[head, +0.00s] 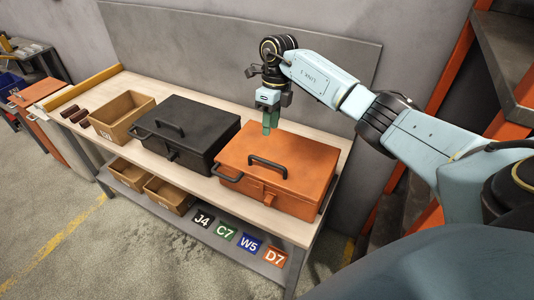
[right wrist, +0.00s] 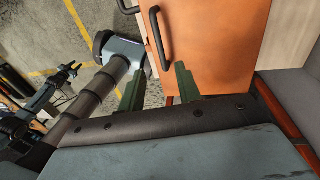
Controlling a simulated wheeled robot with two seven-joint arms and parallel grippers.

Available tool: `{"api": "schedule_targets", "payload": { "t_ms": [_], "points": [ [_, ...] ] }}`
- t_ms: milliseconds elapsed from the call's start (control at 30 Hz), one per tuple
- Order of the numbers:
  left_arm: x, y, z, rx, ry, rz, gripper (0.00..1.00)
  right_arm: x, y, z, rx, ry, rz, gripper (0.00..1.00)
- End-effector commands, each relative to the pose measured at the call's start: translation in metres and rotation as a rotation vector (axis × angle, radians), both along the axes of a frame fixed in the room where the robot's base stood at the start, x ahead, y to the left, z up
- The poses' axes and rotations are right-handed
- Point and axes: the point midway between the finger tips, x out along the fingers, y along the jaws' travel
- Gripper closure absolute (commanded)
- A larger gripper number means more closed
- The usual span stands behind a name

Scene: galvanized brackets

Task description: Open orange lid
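The orange box (head: 280,165) stands at the right end of the workbench with its orange lid (head: 300,150) shut. A dark handle (head: 268,167) is on the lid, and another dark handle (head: 228,172) sticks out at the left. My right gripper (head: 269,129) points down over the back of the lid, apart from the handle. In the right wrist view its green fingers (right wrist: 157,76) are spread with nothing between them. The orange lid (right wrist: 215,40) and its handle (right wrist: 160,38) lie ahead of the fingertips. My left gripper is not in the head view.
A black box (head: 185,130) stands close at the left of the orange box. Further left are an open cardboard bin (head: 122,117) and dark red cylinders (head: 74,114). Labelled tiles (head: 237,238) and more bins lie on the lower shelf. A grey panel (head: 200,40) rises behind the bench.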

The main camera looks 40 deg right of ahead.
Motion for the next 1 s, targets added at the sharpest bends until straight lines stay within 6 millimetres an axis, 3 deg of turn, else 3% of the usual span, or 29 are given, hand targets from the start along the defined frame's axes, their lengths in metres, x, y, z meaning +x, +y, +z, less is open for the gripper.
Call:
{"api": "schedule_targets", "payload": {
  "t_ms": [300, 500, 933, 1000],
  "points": [
    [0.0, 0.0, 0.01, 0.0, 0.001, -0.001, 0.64, -0.007, 0.013, -0.067, 0.005, 0.003, -0.001, 0.66],
    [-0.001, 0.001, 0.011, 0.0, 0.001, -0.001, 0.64, -0.009, 0.018, -0.096, 0.004, 0.0, 0.0, 0.66],
    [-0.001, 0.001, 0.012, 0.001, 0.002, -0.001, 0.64, -0.01, 0.019, -0.107, 0.004, -0.003, -0.001, 0.66],
    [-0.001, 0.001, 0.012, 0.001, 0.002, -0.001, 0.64, -0.01, 0.02, -0.107, 0.004, -0.003, -0.001, 0.73]
  ]
}}
